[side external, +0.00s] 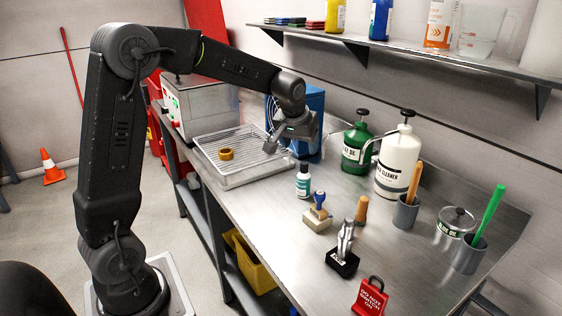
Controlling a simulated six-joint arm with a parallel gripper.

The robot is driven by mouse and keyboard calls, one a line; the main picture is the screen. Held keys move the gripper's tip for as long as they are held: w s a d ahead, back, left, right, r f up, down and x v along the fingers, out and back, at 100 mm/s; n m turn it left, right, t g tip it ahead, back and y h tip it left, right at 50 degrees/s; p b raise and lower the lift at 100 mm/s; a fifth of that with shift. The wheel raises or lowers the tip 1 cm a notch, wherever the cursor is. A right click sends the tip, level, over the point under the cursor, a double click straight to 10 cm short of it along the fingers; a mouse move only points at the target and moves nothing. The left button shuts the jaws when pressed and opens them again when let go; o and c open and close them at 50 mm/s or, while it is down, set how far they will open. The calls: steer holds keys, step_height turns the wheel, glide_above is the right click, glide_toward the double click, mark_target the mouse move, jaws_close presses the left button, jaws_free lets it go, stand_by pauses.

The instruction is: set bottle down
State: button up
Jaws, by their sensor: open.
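A small dark bottle (303,182) with a white label and a black cap stands upright on the steel bench, just right of the tray's front corner. My gripper (274,143) is open, above and behind the bottle, near the right back of the tray. It appears apart from the bottle, with nothing visible between its fingers. Its far finger is partly hidden. A green pump bottle (355,150) and a white cleaner pump bottle (398,160) stand upright further right on the bench.
A wire-mesh tray (243,180) holds a yellow ring (226,154). A blue unit (311,100) stands behind my gripper. A stamp (318,214), a black-based tool (343,255), cups (406,212) and a red tag (369,297) occupy the bench's right. A shelf (400,55) overhangs it.

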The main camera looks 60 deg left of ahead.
steer(key=s+d+r+m+h, duration=0.1)
steer(key=s+d+r+m, duration=0.15)
steer(key=s+d, duration=0.3)
steer(key=s+d+r+m, duration=0.1)
steer(key=s+d+r, duration=0.3)
steer(key=s, duration=0.3)
steer(key=s+d+f+m, duration=0.1)
steer(key=s+d, duration=0.1)
steer(key=s, duration=0.4)
steer(key=s+d+f+m+t+h, duration=0.1)
steer(key=s+d, duration=0.2)
steer(key=s, duration=0.4)
steer(key=shift+d+f+m+t, duration=0.2)
steer(key=shift+d+m+t, duration=0.1)
steer(key=shift+d+m, duration=0.05)
